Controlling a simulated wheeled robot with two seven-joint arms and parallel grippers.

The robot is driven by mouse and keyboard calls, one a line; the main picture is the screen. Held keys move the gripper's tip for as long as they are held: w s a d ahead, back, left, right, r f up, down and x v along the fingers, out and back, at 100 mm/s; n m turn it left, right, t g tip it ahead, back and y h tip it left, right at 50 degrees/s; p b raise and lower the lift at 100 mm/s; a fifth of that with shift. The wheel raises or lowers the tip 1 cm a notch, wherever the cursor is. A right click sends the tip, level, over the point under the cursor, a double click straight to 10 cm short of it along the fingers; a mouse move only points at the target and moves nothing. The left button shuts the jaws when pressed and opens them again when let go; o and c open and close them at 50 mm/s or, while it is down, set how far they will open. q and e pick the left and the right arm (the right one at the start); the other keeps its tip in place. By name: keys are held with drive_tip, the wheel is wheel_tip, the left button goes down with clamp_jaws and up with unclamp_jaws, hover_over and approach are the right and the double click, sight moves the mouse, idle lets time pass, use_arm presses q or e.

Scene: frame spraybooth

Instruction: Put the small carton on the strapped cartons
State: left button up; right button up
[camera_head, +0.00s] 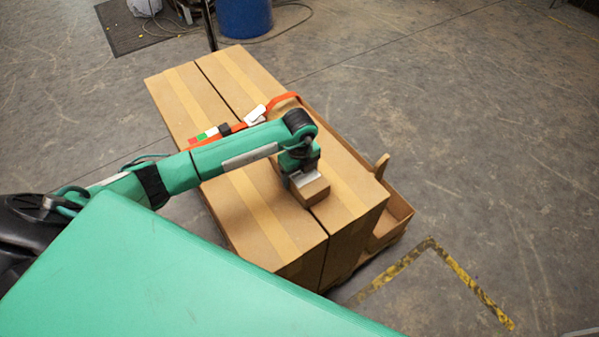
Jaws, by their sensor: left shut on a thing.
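The strapped cartons (257,222) are two long brown boxes side by side, with an orange strap (283,98) across their tops. My left gripper (304,176) is over their near half, pointing down. It is shut on the small carton (314,191), a small brown box. The small carton is at or just above the top of the strapped cartons, near the seam between them; I cannot tell whether it touches. My left arm hides part of the strap and the carton tops. My right gripper is not in view.
An open brown tray-like box (394,218) stands along the right side of the cartons. Worn yellow and black tape (462,286) marks the floor at the lower right. A blue drum (244,15) and a dark mat (140,28) are at the back. The floor to the right is clear.

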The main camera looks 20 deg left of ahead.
use_arm(q)
drive_tip(key=shift+f, duration=0.15)
drive_tip(key=o, duration=1.3)
drive_tip(key=shift+r, duration=0.3)
wheel_tip(320, 180, up, 12)
drive_tip(key=b, duration=0.2)
drive_tip(key=shift+b, duration=0.35)
drive_tip(key=shift+f, duration=0.1)
